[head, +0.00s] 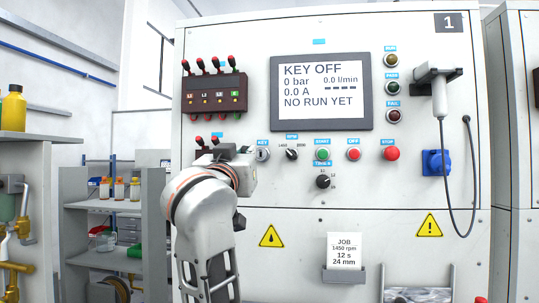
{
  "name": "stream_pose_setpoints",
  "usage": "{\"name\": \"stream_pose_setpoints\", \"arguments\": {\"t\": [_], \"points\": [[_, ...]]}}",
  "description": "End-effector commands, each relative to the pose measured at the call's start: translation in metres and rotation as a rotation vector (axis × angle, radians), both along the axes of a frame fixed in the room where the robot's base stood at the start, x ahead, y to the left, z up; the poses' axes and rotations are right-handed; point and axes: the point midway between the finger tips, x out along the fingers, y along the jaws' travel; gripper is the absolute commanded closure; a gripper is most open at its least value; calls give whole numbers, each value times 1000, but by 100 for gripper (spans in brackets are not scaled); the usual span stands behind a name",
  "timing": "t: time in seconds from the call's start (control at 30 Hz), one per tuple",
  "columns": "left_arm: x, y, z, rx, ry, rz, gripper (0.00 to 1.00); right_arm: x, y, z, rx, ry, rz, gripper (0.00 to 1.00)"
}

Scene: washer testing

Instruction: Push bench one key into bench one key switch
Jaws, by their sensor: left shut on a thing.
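The bench one key switch (262,154) is a small round switch under a blue KEY label, on the white panel of bench 1 (350,200). My left gripper (244,160) is at the panel, just left of the key switch and partly in front of its surroundings. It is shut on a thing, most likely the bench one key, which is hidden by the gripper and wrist. I cannot tell whether the key touches the switch. The screen (322,92) reads KEY OFF and NO RUN YET. My right gripper is not in view.
Right of the key switch are an RPM knob (292,154), a green START button (322,154), a red OFF button (354,154), a STOP button (391,153) and a timer knob (323,181). A terminal block (214,95) with red-tipped plugs sits above my gripper. A handheld device (438,90) hangs right.

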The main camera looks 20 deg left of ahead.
Motion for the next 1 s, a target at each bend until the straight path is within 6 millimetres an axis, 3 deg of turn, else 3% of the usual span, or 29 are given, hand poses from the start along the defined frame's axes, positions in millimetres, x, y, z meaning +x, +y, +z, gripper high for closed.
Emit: {"name": "stream_pose_setpoints", "arguments": {"t": [0.5, 1.0], "points": [[15, 4, 1, 1, 1, 3, 100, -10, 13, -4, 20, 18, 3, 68], [45, 12, 1, 1, 1, 3, 100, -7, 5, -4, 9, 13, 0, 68]]}}
